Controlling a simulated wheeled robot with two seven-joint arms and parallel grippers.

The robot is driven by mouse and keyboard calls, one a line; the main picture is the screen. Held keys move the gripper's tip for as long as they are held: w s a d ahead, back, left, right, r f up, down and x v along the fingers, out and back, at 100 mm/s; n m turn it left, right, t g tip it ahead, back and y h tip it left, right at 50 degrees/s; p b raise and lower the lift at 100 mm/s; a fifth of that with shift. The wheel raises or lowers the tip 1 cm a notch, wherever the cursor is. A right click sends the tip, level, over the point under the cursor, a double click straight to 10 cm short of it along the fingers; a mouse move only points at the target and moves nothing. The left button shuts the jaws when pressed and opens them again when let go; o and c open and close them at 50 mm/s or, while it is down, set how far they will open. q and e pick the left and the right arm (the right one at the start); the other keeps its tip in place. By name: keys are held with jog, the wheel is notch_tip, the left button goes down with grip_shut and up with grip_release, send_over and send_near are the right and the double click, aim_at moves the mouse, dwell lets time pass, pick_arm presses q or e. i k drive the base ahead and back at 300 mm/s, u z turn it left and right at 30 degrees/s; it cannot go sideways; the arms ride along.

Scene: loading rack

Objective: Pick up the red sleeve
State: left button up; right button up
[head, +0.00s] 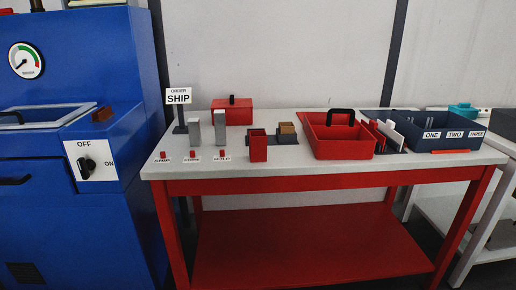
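A red upright sleeve (258,149), box-shaped with a dark opening at the top, stands near the front edge of the white-topped table (330,178), a little left of the table's middle. Nothing is gripping it. A dark grey holder (287,137) with a brown block (287,127) is just behind it to the right. Neither of my grippers shows in the head view.
A red lidded box (232,112) stands behind. Right are a red tray (340,150) and a blue bin (432,143). A blue machine (70,220) stands left.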

aim_at(258, 140)
jog(key=k, duration=0.15)
jog(key=u, duration=0.45)
jog(key=i, duration=1.05)
jog(key=z, duration=0.8)
